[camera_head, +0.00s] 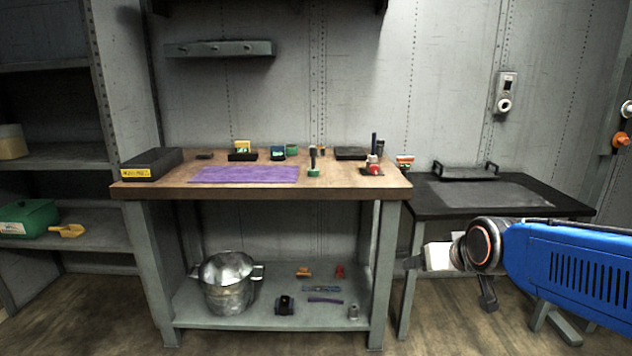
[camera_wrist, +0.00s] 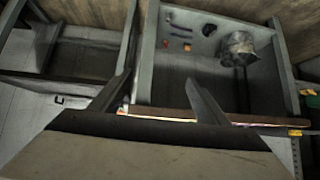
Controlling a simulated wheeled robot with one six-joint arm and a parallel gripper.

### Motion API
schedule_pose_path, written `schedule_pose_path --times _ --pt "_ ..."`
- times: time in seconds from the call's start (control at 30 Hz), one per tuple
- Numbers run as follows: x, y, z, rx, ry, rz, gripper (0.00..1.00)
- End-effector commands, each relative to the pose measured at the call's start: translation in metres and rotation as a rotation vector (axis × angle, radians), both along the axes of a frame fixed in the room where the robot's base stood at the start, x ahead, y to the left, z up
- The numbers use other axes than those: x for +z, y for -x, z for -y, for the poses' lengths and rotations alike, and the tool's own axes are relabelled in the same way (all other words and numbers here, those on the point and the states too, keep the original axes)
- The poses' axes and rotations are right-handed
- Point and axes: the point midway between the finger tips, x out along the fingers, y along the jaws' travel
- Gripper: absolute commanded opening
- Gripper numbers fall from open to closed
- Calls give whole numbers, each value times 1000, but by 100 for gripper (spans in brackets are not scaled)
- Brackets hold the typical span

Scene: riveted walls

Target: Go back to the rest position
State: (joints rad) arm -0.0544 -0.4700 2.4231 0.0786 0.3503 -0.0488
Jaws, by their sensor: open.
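My blue arm reaches in from the right edge of the head view, in front of the black side table (camera_head: 425,203). My gripper (camera_head: 412,263) points left there, near the workbench's right leg, and its fingers are small and partly hard to make out. In the wrist view my gripper (camera_wrist: 160,88) shows two dark fingers spread wide apart with nothing between them. That view is upside down and looks at the workbench's lower shelf (camera_wrist: 180,75).
The wooden workbench (camera_head: 335,190) holds a purple mat (camera_head: 243,174), a black case (camera_head: 152,163) and several small items. A metal pot (camera_head: 226,283) and small parts stand on its lower shelf. Grey shelving (camera_head: 70,157) is at left. A black tray (camera_head: 466,172) sits on the side table.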

Motion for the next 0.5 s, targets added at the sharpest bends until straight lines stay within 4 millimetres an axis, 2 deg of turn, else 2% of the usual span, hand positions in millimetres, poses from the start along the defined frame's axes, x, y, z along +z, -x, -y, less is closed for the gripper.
schedule_pose_path --times 0.03,0.3,0.4,0.5 --pt "-3 22 3 -2 5 -34 69" --pt "-37 137 20 -22 32 -264 69" --pt "-47 172 24 -31 40 -334 69" --pt "-55 197 28 -40 46 -383 69"
